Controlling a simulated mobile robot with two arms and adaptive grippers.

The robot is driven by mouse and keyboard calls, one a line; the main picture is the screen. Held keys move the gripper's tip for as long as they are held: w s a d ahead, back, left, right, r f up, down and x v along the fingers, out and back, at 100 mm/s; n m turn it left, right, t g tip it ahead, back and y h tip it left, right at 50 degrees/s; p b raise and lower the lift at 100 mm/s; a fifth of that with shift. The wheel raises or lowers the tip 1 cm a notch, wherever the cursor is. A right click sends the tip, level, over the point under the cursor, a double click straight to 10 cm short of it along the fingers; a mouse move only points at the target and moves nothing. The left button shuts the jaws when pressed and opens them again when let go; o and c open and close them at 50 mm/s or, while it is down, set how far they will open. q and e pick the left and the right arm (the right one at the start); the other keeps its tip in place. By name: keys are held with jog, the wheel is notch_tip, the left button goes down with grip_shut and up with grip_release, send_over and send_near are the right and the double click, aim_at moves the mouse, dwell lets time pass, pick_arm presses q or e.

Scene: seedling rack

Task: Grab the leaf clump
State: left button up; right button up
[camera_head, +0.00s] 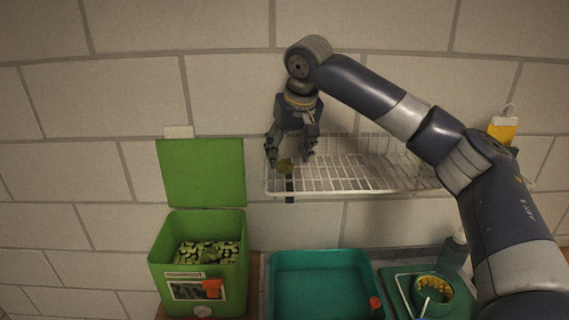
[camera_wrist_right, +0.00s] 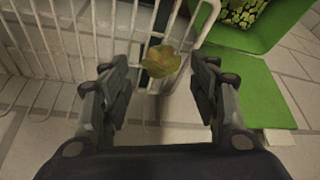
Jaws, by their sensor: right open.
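The leaf clump (camera_head: 285,165) is a small yellow-green lump at the left front end of the white wire rack (camera_head: 350,172). In the right wrist view the leaf clump (camera_wrist_right: 161,61) lies on the rack's end, beyond the fingertips and roughly centred between them. My right gripper (camera_head: 291,160) is pointed down over that end of the rack, with its fingers spread. In the right wrist view the right gripper (camera_wrist_right: 161,85) is open, with nothing between its fingers. My left gripper is not in view.
A green bin (camera_head: 198,258) with its lid up and leafy matter inside stands below left of the rack. A teal tray (camera_head: 322,285) sits below the rack. A yellow-labelled bottle (camera_head: 502,127) is at the right, behind my arm. The rack's middle is bare.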

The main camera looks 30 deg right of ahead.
aim_at(285, 162)
jog(key=p+x, duration=0.1)
jog(key=x, duration=0.2)
jog(key=shift+w+p, duration=0.2)
jog(key=shift+p, duration=0.15)
jog(key=shift+a+f, duration=0.1)
jog(key=shift+f, duration=0.1)
jog(key=c, duration=0.8)
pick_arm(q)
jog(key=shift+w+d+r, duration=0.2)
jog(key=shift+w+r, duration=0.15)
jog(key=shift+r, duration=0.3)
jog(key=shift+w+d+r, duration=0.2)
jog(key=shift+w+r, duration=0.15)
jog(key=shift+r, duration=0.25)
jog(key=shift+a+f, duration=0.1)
